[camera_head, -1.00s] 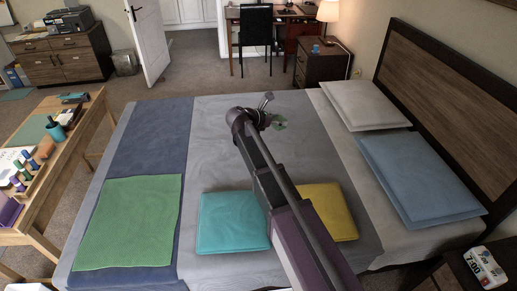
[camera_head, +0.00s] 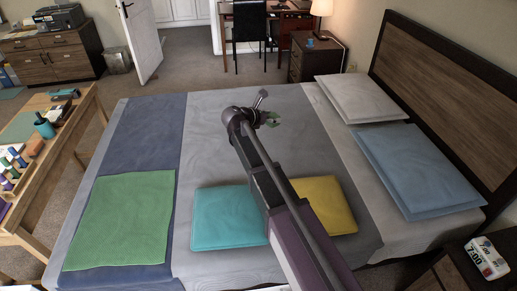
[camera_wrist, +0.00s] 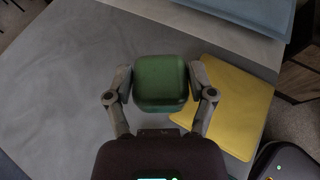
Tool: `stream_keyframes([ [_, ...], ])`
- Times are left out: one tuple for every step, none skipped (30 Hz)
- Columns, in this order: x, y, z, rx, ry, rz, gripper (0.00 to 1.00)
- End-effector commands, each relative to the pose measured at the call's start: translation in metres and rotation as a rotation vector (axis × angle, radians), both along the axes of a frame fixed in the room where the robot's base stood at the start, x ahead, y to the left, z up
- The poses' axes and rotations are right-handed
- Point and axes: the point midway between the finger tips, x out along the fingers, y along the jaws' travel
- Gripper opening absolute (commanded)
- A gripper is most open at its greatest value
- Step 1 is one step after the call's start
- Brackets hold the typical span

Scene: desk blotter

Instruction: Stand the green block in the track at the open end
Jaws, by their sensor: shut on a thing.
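My gripper (camera_wrist: 161,92) is shut on the green block (camera_wrist: 160,82), with one finger on each of its sides. In the head view my gripper (camera_head: 262,117) is above the grey part of the bed, and the block shows there as a small green patch (camera_head: 272,119). The wrist view looks down past the block onto the grey bedspread. A row of coloured pieces (camera_head: 14,158) stands on the wooden desk (camera_head: 63,133) at the left edge of the head view. I cannot make out the track or its open end clearly there.
The bed (camera_head: 215,125) fills the middle, with green (camera_head: 120,220), teal (camera_head: 228,218) and yellow (camera_head: 326,203) cloths or cushions on it. On the desk are a teal cup (camera_head: 43,127) and a stapler-like item (camera_head: 64,94). Floor shows between desk and bed.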

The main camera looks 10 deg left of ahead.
Motion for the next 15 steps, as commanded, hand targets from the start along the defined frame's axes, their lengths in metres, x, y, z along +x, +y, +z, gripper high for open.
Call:
stream_keyframes([
  [0.002, 0.000, -0.017, 0.001, 0.001, 0.015, 0.10],
  [0.004, 0.001, -0.023, 0.001, 0.001, 0.026, 0.10],
  [0.006, 0.001, -0.030, 0.001, 0.002, 0.039, 0.10],
  [0.007, 0.002, -0.035, 0.002, 0.002, 0.051, 0.10],
  [0.009, 0.002, -0.040, 0.002, 0.002, 0.061, 0.10],
  [0.010, 0.003, -0.047, 0.003, 0.003, 0.075, 0.10],
  [0.012, 0.003, -0.052, 0.003, 0.003, 0.087, 0.10],
  [0.013, 0.004, -0.057, 0.002, 0.003, 0.097, 0.10],
  [0.015, 0.004, -0.064, 0.003, 0.004, 0.111, 0.10],
  [0.016, 0.005, -0.069, 0.004, 0.003, 0.121, 0.10],
  [0.018, 0.005, -0.074, 0.004, 0.004, 0.131, 0.10],
  [0.020, 0.006, -0.081, 0.004, 0.004, 0.147, 0.10],
  [0.021, 0.007, -0.086, 0.004, 0.006, 0.157, 0.10],
  [0.022, 0.007, -0.091, 0.004, 0.007, 0.167, 0.10],
  [0.024, 0.008, -0.098, 0.006, 0.005, 0.181, 0.10],
])
